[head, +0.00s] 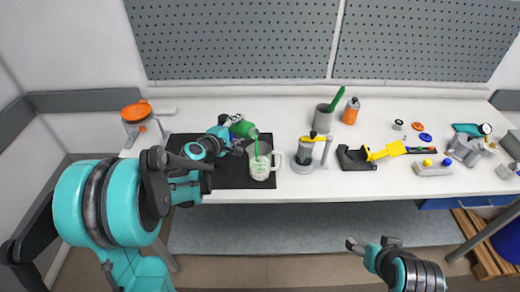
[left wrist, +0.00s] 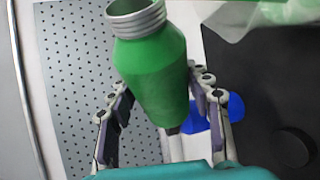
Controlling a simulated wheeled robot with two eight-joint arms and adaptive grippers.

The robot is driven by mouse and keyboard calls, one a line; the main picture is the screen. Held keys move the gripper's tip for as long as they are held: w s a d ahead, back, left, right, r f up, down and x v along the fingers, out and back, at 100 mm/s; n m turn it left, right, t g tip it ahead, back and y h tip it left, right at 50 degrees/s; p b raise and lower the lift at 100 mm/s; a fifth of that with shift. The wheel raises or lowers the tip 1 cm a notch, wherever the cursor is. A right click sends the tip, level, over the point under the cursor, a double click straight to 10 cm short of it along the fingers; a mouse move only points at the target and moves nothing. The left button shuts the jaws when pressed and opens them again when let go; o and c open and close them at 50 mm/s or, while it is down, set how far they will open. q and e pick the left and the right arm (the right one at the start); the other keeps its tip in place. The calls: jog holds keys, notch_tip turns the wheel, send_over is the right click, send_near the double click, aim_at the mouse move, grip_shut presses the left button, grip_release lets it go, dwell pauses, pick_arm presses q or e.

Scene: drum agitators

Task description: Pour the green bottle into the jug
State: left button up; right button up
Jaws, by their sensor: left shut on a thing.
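The green bottle (head: 242,127) is tilted to the right, its mouth just above the jug (head: 260,165). A thin green streak runs from the mouth down into the clear jug, which holds pale green-white contents. My left gripper (head: 226,137) is shut around the bottle. In the left wrist view, the bottle (left wrist: 153,75), with an uncapped grey threaded neck, sits between the fingers of the left gripper (left wrist: 165,110). Part of the jug (left wrist: 236,22) shows at the top right there. My right gripper (head: 370,245) is low in front of the bench, away from everything; its opening is unclear.
The jug stands on a black mat (head: 232,174). A press-like device (head: 305,152) stands close to its right. Further right are a grey cup (head: 325,118), an orange bottle (head: 351,111) and a yellow-and-black tool (head: 382,152). An orange-topped stand (head: 137,112) is at the left.

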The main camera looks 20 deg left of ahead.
pick_arm(q)
jog(key=shift+s+d+r+m+t, duration=0.2)
jog(key=shift+d+r+m+t, duration=0.15)
jog(key=shift+r+m, duration=0.35)
dwell(2.3)
